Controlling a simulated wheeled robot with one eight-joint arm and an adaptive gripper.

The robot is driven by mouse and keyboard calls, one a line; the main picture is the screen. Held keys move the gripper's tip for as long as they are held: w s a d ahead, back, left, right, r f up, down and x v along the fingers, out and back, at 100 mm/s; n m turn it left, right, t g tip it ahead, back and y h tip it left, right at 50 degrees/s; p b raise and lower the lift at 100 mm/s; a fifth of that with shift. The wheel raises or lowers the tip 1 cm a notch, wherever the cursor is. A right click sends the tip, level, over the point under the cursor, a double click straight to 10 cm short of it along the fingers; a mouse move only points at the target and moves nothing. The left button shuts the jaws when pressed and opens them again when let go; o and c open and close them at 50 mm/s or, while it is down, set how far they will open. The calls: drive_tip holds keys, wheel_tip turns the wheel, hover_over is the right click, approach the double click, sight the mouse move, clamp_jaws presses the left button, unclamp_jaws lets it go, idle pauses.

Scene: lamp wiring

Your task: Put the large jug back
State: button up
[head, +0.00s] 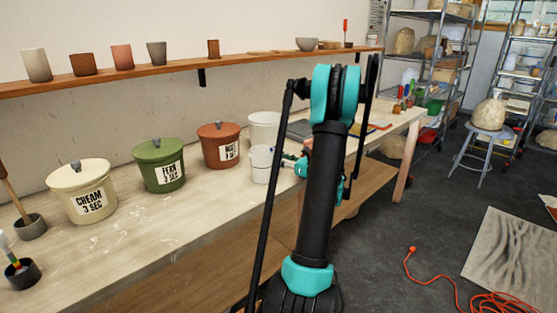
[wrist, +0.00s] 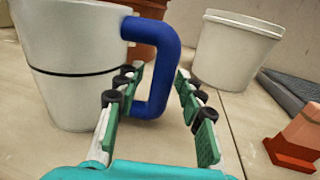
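The large jug, white with a thin dark line around it and a thick blue handle (wrist: 160,62), stands upright on the bench at the left of the wrist view (wrist: 75,70). In the head view the jug (head: 261,165) stands in front of a white bucket, and its handle is largely hidden by my gripper. My gripper (wrist: 156,76) is open, with one finger on each side of the handle's lower part. A gap shows between the handle and the right finger; contact on the left side is unclear.
The white bucket (wrist: 237,50) stands behind and right of the jug. Red (head: 219,145), green (head: 160,166) and cream (head: 82,190) lidded buckets line the bench leftward. An orange block (wrist: 298,137) and a grey tray (wrist: 291,94) lie right. A shelf (head: 130,73) with cups runs above.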

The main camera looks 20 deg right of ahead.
drive_tip(key=v, duration=1.2)
drive_tip(key=shift+f, duration=0.1)
drive_tip(key=shift+d, duration=0.1)
